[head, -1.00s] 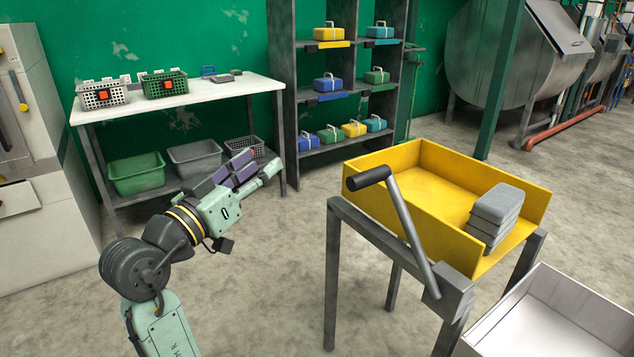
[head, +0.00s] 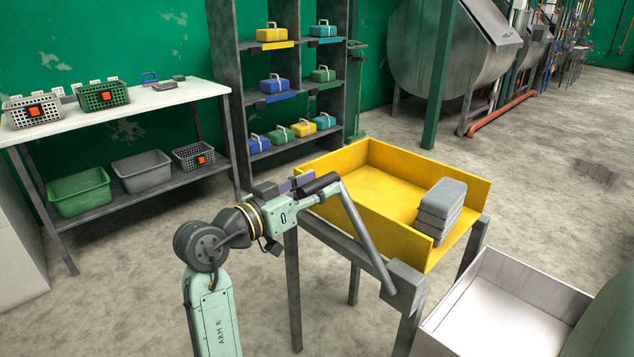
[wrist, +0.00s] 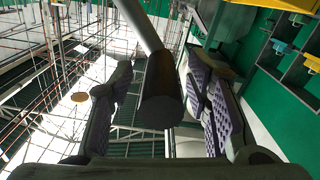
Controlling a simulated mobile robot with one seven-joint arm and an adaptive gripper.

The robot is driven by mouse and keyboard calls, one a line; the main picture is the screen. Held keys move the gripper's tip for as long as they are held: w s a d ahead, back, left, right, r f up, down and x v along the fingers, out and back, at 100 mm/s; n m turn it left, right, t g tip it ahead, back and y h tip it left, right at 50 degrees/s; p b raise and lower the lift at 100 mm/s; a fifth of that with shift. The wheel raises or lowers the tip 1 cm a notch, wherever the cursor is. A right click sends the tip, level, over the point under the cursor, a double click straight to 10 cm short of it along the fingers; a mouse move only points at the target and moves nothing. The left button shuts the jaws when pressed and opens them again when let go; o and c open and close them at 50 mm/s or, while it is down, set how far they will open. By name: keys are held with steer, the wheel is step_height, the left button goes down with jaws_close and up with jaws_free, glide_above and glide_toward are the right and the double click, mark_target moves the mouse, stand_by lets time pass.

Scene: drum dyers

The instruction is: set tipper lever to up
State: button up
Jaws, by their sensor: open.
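The tipper lever (head: 362,232) is a grey bar with a thick black handle (head: 318,185). It slants up and to the left from a grey pivot block (head: 403,287) on the stand of the yellow tipper tray (head: 385,175). My gripper (head: 302,187) is at the handle, on the lever's left. In the wrist view, the black handle (wrist: 161,95) lies between my two open fingers, with gaps visible on both sides. The bar (wrist: 138,25) runs up and away from it. In the head view the handle partly hides my fingers.
Grey stacked blocks (head: 440,208) sit in the tray's right part. A white bin (head: 500,310) stands at lower right. A white table (head: 150,97) with baskets is at left, and a shelf (head: 240,90) with coloured cases behind. Floor between them is clear.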

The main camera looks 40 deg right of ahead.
steer(key=shift+d, duration=0.2)
jaws_close()
stand_by(0.6)
